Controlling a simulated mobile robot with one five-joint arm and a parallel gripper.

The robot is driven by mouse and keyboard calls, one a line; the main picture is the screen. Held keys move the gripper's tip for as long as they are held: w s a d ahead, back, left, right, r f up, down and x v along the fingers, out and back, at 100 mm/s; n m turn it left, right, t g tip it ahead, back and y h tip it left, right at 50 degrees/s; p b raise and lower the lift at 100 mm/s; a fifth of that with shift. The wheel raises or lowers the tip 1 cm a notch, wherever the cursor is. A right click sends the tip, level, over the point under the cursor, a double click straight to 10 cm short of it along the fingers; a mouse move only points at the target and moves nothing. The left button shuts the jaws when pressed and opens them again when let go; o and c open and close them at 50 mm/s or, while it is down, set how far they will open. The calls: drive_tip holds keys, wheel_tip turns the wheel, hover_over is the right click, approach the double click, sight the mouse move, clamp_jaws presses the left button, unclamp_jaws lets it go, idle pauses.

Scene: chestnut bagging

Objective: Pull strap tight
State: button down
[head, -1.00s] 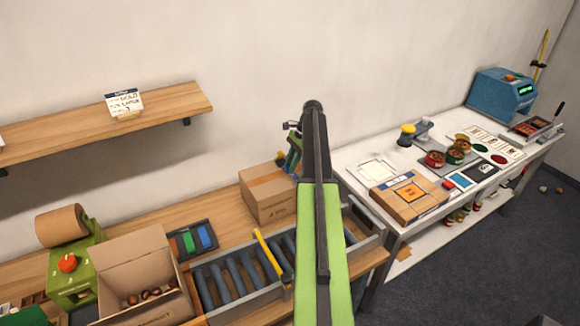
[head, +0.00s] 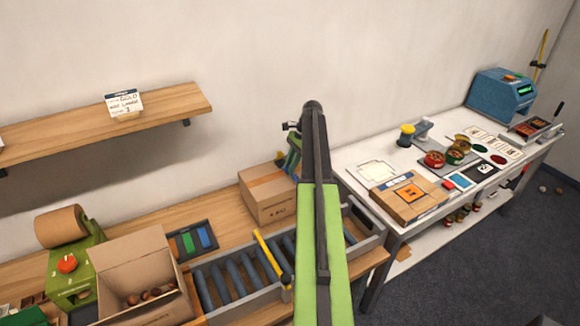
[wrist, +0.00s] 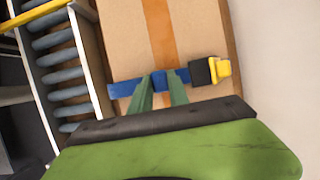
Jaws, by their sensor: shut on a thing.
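The blue strap (wrist: 125,88) lies across the top of a cardboard box, over its orange tape, in the wrist view. A black buckle (wrist: 202,72) with a yellow part (wrist: 222,68) sits at the strap's right end. My gripper (wrist: 160,80) is shut on the blue strap near the middle of the box top. The closed box (head: 268,198) stands at the back of the wooden bench in the head view. There my arm hides most of the gripper and the strap.
A roller conveyor (head: 207,290) with a yellow bar (head: 268,255) lies in front of the box. An open carton with chestnuts (head: 135,262) stands at left. A white table (head: 345,165) with jars and a flat box is at right. The wall is close behind.

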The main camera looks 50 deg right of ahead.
sight(294, 184)
idle(0.4)
drive_tip(key=s, duration=0.2)
drive_tip(key=s+a, duration=0.1)
drive_tip(key=s, duration=0.1)
drive_tip(key=s+a, duration=0.1)
drive_tip(key=s, duration=0.1)
drive_tip(key=c, duration=1.2)
unclamp_jaws()
drive_tip(key=shift+c, duration=0.2)
drive_tip(key=p+v, duration=1.6)
drive_tip(key=v, duration=0.1)
drive_tip(key=shift+r, duration=0.3)
